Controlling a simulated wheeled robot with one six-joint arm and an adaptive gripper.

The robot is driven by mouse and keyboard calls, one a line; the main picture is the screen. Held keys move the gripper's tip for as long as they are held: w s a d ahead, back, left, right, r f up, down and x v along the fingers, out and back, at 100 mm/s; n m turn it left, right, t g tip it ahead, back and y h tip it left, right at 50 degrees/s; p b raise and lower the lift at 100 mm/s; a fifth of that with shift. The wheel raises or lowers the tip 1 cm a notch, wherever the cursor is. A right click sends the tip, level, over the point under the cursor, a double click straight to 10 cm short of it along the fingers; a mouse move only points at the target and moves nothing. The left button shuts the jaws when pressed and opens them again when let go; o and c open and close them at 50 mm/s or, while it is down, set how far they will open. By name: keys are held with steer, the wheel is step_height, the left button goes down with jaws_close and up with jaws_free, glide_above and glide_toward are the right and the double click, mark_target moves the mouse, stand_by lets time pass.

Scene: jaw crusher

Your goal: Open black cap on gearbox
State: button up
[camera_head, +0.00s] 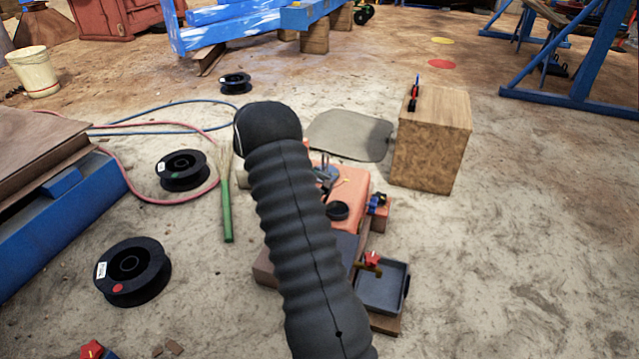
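My arm rises from the bottom of the picture to a rounded black joint at the top. I cannot make out my gripper; it may be hidden behind the arm.
A grey tray (383,287) with a red-handled valve (371,258) is at the gearbox's near right. A wooden box (433,140) stands behind right. Black spools (133,271), a green-handled broom (227,208) and hoses lie left. The sandy ground at right is clear.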

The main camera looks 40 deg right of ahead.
steer(key=shift+a, duration=0.1)
steer(key=v, duration=0.7)
steer(key=shift+w, duration=0.2)
steer(key=shift+a+r, duration=0.1)
